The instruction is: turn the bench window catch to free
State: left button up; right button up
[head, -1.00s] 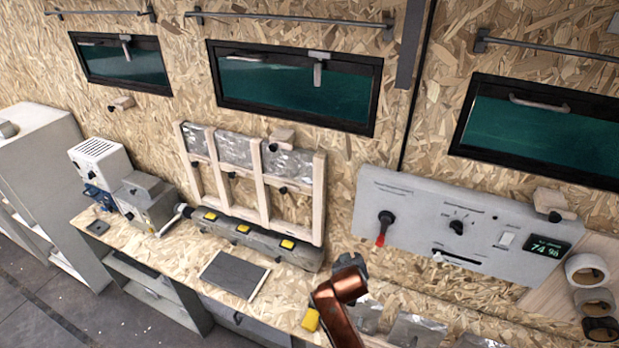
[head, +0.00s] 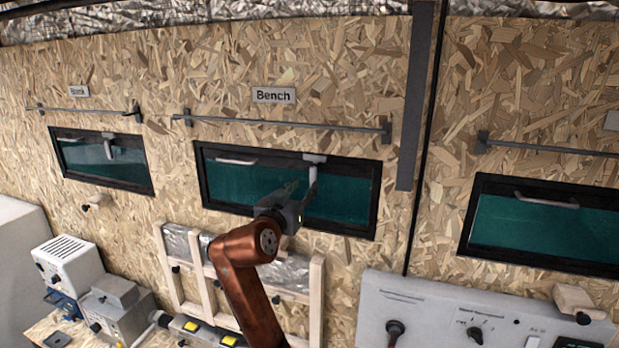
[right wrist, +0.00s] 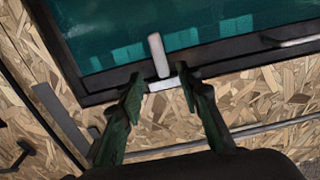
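The bench window (head: 250,185) is the middle one, under a "Bench" sign (head: 273,95). Its pale catch (head: 313,168) hangs down from a mount at the top of the black frame. My right gripper (head: 302,197) is raised in front of the window, just below and left of the catch in the head view. In the right wrist view the catch (right wrist: 157,55) appears between the two spread fingers of the gripper (right wrist: 164,86). The fingers look open, with nothing gripped; whether they touch the catch I cannot tell. My left gripper is not in view.
A rail (head: 280,124) runs along the wall above the bench window. The bunk window (head: 103,160) is at the left and another window (head: 545,225) at the right. A grey control panel (head: 440,305) and a wooden rack (head: 316,290) sit below.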

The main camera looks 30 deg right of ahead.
aim_at(312, 177)
jog(key=p+x, duration=0.2)
jog(key=x, duration=0.4)
jog(key=shift+w+p, duration=0.1)
jog(key=shift+p, duration=0.3)
jog(key=shift+w+d, duration=0.25)
jog(key=shift+d, duration=0.1)
jog(key=shift+f, duration=0.1)
grip_shut()
